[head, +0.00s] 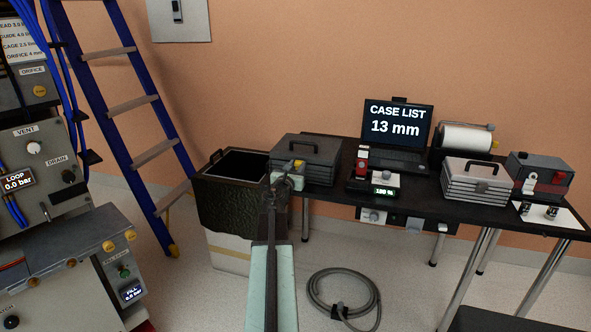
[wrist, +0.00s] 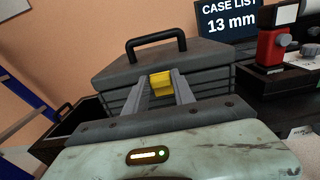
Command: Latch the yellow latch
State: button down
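The yellow latch (wrist: 161,84) is on the front of a dark grey case (wrist: 155,60) with a black top handle. In the head view the latch (head: 298,164) is a small yellow spot on the case (head: 318,150) at the table's left end. My gripper (wrist: 162,82) is right in front of the case, its two grey fingers apart with the latch showing between their tips. I cannot tell whether the fingers touch it. In the head view my gripper (head: 288,178) covers part of the case front.
A dark open bin (head: 237,205) stands left of the table. On the table (head: 400,194) are a red-and-black device (head: 361,165), a laptop (head: 397,130), a lighter grey case (head: 474,180) and a paper roll (head: 466,138). A coiled hose (head: 343,297) lies on the floor.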

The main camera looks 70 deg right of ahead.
jog(key=shift+d+r+p, duration=0.1)
jog(key=shift+r+p, duration=0.25)
jog(key=shift+p, duration=0.4)
jog(key=shift+d+r+y+p, duration=0.15)
jog(key=shift+y+p, duration=0.25)
jog(key=shift+p, duration=0.25)
jog(key=shift+d+y+p, duration=0.1)
jog(key=shift+y+p, duration=0.2)
jog(key=shift+p, duration=0.3)
jog(key=shift+f, duration=0.25)
jog(key=c, duration=1)
grip_release()
jog(key=shift+c, duration=0.2)
